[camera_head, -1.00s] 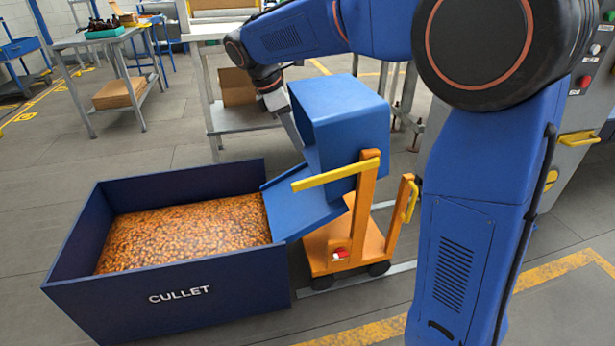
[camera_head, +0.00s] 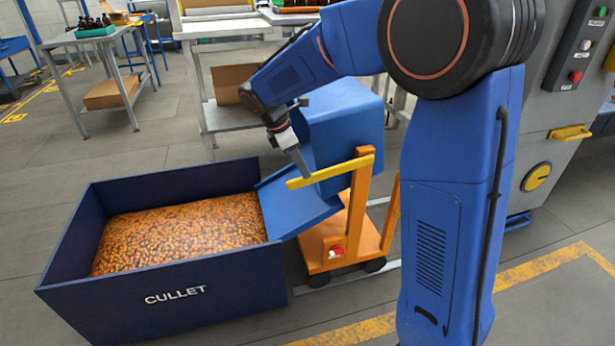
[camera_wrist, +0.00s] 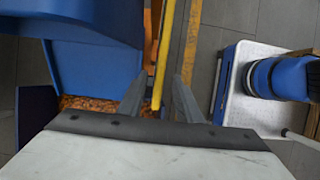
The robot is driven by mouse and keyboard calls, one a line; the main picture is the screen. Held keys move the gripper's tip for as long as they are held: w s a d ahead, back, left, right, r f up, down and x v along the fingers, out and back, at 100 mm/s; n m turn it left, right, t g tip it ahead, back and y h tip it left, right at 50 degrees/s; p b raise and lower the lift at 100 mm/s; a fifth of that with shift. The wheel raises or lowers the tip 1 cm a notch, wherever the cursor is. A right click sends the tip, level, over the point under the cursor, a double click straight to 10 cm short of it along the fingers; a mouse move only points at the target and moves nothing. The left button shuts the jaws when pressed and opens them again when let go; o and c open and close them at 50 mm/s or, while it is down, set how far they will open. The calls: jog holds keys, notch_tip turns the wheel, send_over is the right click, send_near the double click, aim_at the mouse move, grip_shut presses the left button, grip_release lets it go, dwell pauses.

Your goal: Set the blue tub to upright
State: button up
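The blue tub (camera_head: 345,125) sits on an orange cart (camera_head: 340,238) and appears tilted toward the cullet bin. A blue chute (camera_head: 300,210) slopes from it down to the bin's edge. The tub also fills the upper left of the wrist view (camera_wrist: 95,50). A yellow handle bar (camera_head: 330,170) runs across the front of the cart. My gripper (camera_head: 303,170) is at the left end of this bar. In the wrist view its fingers (camera_wrist: 160,88) are apart, with the yellow bar (camera_wrist: 165,50) between them and gaps on both sides. The tub's inside is mostly hidden.
The dark blue cullet bin (camera_head: 175,295), full of amber pieces, stands left of the cart. A grey workbench (camera_head: 225,118) stands behind, and another table (camera_head: 75,42) at the back left. A machine with buttons (camera_head: 570,110) is at the right. Floor in front is clear.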

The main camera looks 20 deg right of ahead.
jog(key=shift+x, duration=2.45)
jog(key=shift+c, duration=0.7)
grip_shut()
